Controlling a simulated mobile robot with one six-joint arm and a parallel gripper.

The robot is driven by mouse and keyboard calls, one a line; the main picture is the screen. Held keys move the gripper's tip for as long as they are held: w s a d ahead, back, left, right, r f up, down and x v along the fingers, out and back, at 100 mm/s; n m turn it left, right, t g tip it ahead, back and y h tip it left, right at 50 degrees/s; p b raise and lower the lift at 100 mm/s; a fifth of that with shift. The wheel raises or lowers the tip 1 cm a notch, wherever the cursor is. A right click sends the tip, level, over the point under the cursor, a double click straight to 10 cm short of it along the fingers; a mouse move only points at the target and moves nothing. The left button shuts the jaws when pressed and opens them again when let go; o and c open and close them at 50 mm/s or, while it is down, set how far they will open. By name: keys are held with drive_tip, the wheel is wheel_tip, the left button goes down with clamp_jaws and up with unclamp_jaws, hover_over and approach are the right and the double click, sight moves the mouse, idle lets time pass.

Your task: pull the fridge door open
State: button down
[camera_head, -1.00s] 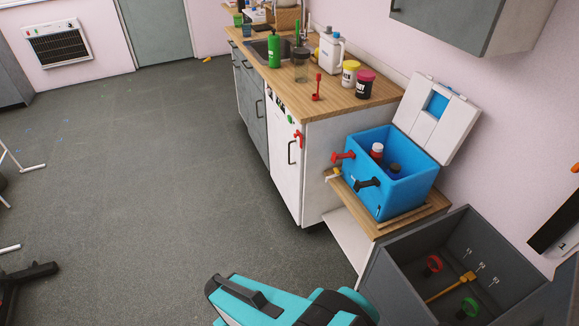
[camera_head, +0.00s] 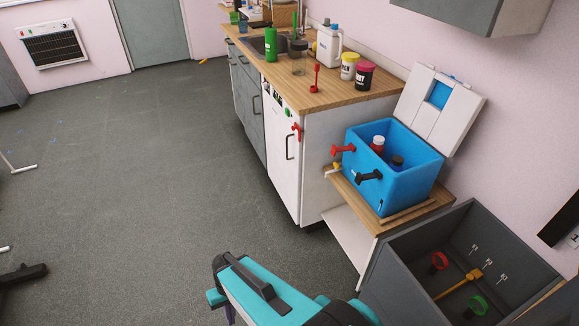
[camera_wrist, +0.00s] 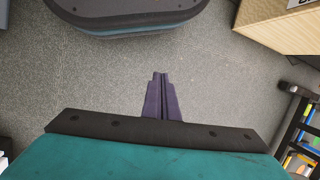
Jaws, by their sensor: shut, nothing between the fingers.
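The white door (camera_head: 282,169) under the wooden counter, with a dark upright handle (camera_head: 290,147), looks like the fridge door; it stands flush and shut. A dark control strip with a green spot runs along its top. My gripper (camera_wrist: 160,76) shows in the wrist view with its purple fingers together and empty, over bare grey floor. In the head view my teal arm reaches in from the bottom edge. The gripper is well away from the door, nearer the camera, and not touching the handle. The handle does not show in the wrist view.
A blue cooler (camera_head: 371,198) with red and black taps stands on a low wooden stand right of the door. A grey open bin (camera_head: 404,262) is in front of that. A dark-framed shelf (camera_wrist: 294,125) is at right in the wrist view. Floor before the door is clear.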

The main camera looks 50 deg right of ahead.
drive_tip(key=w+d+f+m+t+b, duration=0.1)
drive_tip(key=w+d+t+b, duration=0.15)
drive_tip(key=w, duration=0.25)
drive_tip(key=w+d+f+m+t+y+b, duration=0.1)
drive_tip(key=w+d+m+t+b, duration=0.1)
drive_tip(key=w+b, duration=0.3)
drive_tip(key=w+d+f+m+t+b, duration=0.1)
drive_tip(key=w+d+t+b, duration=0.1)
drive_tip(key=w, duration=0.4)
drive_tip(key=w+d+r+m+t+h+b, duration=0.1)
drive_tip(key=w+d+r+m+t+b, duration=0.15)
drive_tip(key=w+d+b, duration=0.45)
drive_tip(key=w+d+r+m+t+h+b, duration=0.1)
drive_tip(key=w+d+r+m+t+b, duration=0.2)
drive_tip(key=w+d, duration=0.45)
drive_tip(key=m+t+h+b, duration=0.6)
drive_tip(key=m+h+b, duration=0.55)
drive_tip(key=b, duration=0.85)
approach(287, 156)
drive_tip(key=s+d, duration=0.1)
drive_tip(key=s, duration=0.1)
drive_tip(key=shift+s+d+r+y, duration=0.15)
drive_tip(key=shift+d+y, duration=0.05)
drive_tip(key=shift+y, duration=0.15)
drive_tip(key=b+x, duration=0.2)
drive_tip(key=x, duration=0.8)
